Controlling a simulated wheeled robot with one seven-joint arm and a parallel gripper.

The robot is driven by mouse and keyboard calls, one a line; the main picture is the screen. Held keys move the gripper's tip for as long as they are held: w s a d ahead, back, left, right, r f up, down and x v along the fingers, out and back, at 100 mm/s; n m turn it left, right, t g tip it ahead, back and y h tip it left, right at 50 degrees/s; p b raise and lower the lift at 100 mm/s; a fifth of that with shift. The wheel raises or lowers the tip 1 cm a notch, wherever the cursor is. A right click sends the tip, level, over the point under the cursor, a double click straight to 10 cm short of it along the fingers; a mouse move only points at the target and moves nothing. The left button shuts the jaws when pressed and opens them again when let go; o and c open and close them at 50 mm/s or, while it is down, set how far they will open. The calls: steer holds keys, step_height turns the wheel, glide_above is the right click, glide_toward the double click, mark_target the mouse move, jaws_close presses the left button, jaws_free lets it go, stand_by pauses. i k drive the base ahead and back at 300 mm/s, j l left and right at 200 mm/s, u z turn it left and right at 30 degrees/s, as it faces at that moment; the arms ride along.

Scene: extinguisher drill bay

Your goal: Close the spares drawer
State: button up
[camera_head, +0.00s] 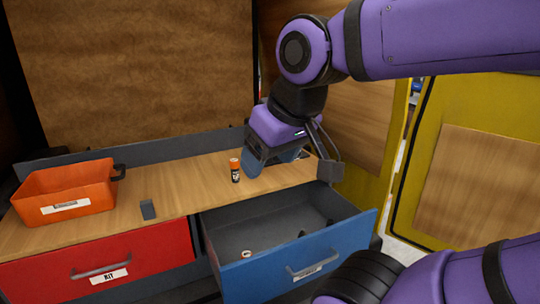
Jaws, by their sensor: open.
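The blue drawer (345,248) stands pulled out at the right of the bench front. Its label is too small to read surely; I take it as the spares drawer. It has a grey bar handle. Inside its dark tray lie a small pale ring (247,254) and a few small dark items. My gripper (292,168) is above the back right part of the bench top, behind the drawer front. Its fingers are spread apart, with nothing seen held between them. It appears apart from the drawer.
The red drawer (140,258) at the left is shut. On the wooden bench top (185,185) are an orange bin (85,198), a small grey block (148,209) and an orange-topped battery-like cylinder (235,171) close to my gripper. A yellow-framed panel (470,170) stands at the right.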

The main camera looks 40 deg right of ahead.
mark_target(268, 225)
steer(key=j+z, duration=0.1)
steer(key=z, duration=0.3)
steer(key=j+z, duration=0.1)
steer(key=z, duration=0.25)
steer(key=j+z, duration=0.1)
steer(key=z, duration=0.3)
